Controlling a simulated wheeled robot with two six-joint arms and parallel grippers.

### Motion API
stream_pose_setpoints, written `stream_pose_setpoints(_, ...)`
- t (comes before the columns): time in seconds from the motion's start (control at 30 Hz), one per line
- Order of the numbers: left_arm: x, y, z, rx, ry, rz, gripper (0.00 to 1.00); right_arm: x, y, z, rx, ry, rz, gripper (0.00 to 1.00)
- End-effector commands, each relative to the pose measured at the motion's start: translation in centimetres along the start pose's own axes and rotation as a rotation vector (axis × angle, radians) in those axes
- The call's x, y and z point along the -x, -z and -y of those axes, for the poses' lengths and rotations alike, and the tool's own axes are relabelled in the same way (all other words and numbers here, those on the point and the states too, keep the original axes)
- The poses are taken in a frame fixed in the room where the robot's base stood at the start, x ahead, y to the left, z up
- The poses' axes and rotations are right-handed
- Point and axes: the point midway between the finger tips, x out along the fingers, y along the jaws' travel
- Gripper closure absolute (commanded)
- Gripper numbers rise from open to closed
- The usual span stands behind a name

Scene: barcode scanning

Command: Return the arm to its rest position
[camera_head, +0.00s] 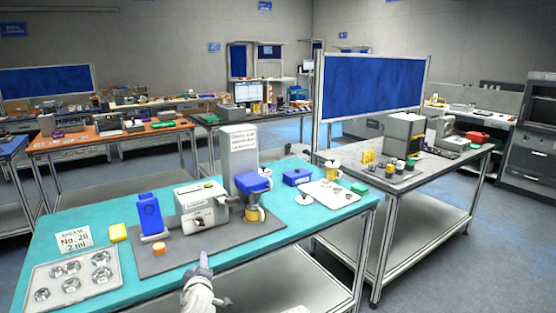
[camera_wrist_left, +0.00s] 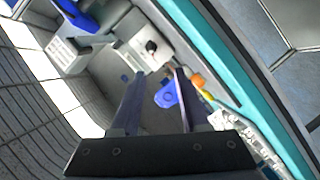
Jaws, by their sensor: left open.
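My left gripper (camera_head: 205,262) is at the front edge of the teal table (camera_head: 290,236) in the head view, its white arm rising from the bottom. In the left wrist view its two dark fingers (camera_wrist_left: 154,74) stand apart, with nothing seen held between them. A blue upright device (camera_head: 150,214) stands on the dark mat (camera_head: 178,260), left of a white-grey boxy machine (camera_head: 200,207). A small orange object (camera_head: 158,248) lies on the mat in front of the blue device. My right gripper is out of view.
A metal tray with round parts (camera_head: 72,277) lies at left, near a label card (camera_head: 75,239) and a yellow block (camera_head: 118,233). Floor space lies right of the table.

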Motion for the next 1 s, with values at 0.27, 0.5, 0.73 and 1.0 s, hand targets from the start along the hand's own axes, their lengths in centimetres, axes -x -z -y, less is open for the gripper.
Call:
stream_pose_setpoints(0.27,0.5,-0.9,0.8,-0.085,0.076,0.021,0.55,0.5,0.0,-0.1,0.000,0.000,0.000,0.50)
stream_pose_setpoints(0.5,1.4,-2.5,2.0,-0.210,0.182,0.073,0.55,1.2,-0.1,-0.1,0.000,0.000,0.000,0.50)
stream_pose_setpoints(0.73,3.6,-5.5,4.0,-0.424,0.336,0.215,0.55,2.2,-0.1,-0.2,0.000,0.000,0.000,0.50)
stream_pose_setpoints(1.0,11.7,-12.5,7.0,-0.895,0.514,0.707,0.55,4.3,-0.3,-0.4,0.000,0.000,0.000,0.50)
